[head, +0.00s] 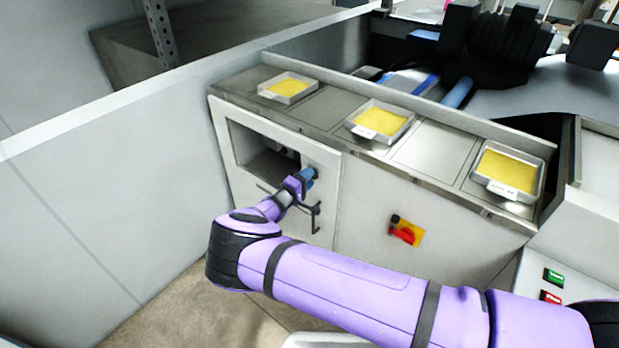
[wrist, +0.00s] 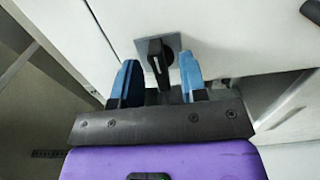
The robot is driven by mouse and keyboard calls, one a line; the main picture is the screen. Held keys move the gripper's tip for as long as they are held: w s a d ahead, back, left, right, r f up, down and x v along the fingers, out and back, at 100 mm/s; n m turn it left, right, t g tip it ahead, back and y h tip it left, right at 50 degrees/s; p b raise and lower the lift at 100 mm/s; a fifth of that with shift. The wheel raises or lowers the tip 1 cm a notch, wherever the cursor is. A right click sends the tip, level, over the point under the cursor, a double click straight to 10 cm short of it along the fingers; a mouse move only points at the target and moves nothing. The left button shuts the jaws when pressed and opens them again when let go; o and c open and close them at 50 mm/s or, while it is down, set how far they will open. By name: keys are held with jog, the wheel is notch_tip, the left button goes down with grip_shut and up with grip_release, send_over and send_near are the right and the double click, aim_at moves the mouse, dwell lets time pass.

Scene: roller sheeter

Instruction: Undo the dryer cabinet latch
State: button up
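The dryer cabinet (head: 280,136) is a pale front with a square opening (head: 262,150) on its left. The latch (wrist: 157,50) is a small black handle on a square grey plate, seen in the wrist view. My gripper (wrist: 159,64) is open, with one blue finger on each side of the black handle. A gap shows between each finger and the handle. In the head view, my gripper (head: 307,175) is at the cabinet front, just right of the opening, and hides the latch.
A dark bent bar (head: 316,215) sticks out below my gripper. A red rotary switch on a yellow plate (head: 406,231) is to the right. Metal trays with yellow contents (head: 381,121) stand on the cabinet top. A grey wall panel (head: 100,180) stands to the left.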

jog(key=v, duration=0.9)
jog(key=shift+s+a, duration=0.15)
jog(key=shift+s, duration=0.1)
dwell(0.3)
jog(key=d+r+m+g+y, duration=0.2)
jog(key=d+r+m+g, duration=0.9)
jog(key=d+r, duration=1.3)
jog(key=s+d+r+g+y, duration=0.15)
jog(key=s+d+r, duration=0.3)
jog(key=r, duration=0.45)
jog(key=s+d+r+g+y, duration=0.1)
jog(key=s+d+r+y, duration=0.25)
jog(key=s+r, duration=0.35)
jog(key=s+d+r+t+y, duration=0.1)
jog(key=s+r, duration=0.3)
jog(key=s, duration=0.4)
jog(key=s+d+r+t+y, duration=0.1)
jog(key=s+d+r+t, duration=0.1)
jog(key=s, duration=0.7)
jog(key=s+d+r+t+y, duration=0.1)
jog(key=s+d+r, duration=0.3)
jog(key=s, duration=0.4)
jog(key=shift+s+r+y, duration=0.3)
jog(key=shift+s+r, duration=0.1)
jog(key=shift+r, duration=0.4)
